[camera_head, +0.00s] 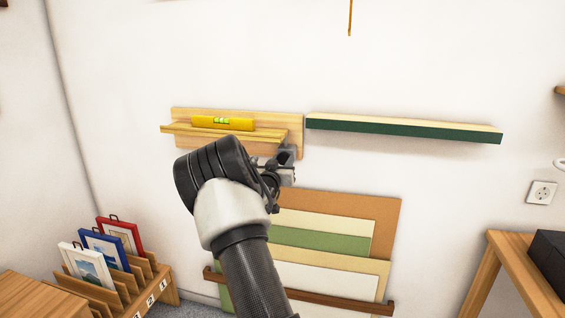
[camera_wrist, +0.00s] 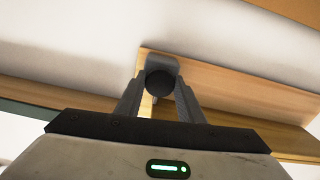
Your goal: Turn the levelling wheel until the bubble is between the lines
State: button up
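A yellow spirit level (camera_head: 235,125) lies on a wooden picture ledge (camera_head: 185,130) on the wall in the head view. Its green vial (camera_head: 221,121) faces me; the bubble's place between the lines is too small to tell. My gripper (camera_head: 284,165) is at the ledge's right end, partly hidden by my arm. In the wrist view, the dark round levelling wheel (camera_wrist: 160,84) sits between the two fingers of my gripper (camera_wrist: 160,90). The fingers appear to touch it on both sides. The ledge's wooden underside (camera_wrist: 235,92) is behind it.
A green-fronted ledge (camera_head: 405,130) is on the wall just right of the wooden one. Coloured boards (camera_head: 385,215) stand in a rack below. Framed prints (camera_head: 120,235) stand in a slotted wooden holder at lower left. A wooden table (camera_head: 515,255) is at right.

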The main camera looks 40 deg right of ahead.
jog(key=shift+f+m+b, duration=0.25)
jog(key=shift+m+b, duration=0.25)
jog(key=shift+b, duration=0.4)
jog(key=shift+m+b, duration=0.4)
jog(key=shift+b, duration=0.15)
jog(key=shift+r+m, duration=0.2)
jog(key=shift+m, duration=0.2)
jog(key=o, duration=1.1)
jog(key=shift+c, duration=0.2)
jog(key=p+v, duration=0.2)
jog(key=v, duration=1.5)
jog(key=shift+a, duration=0.25)
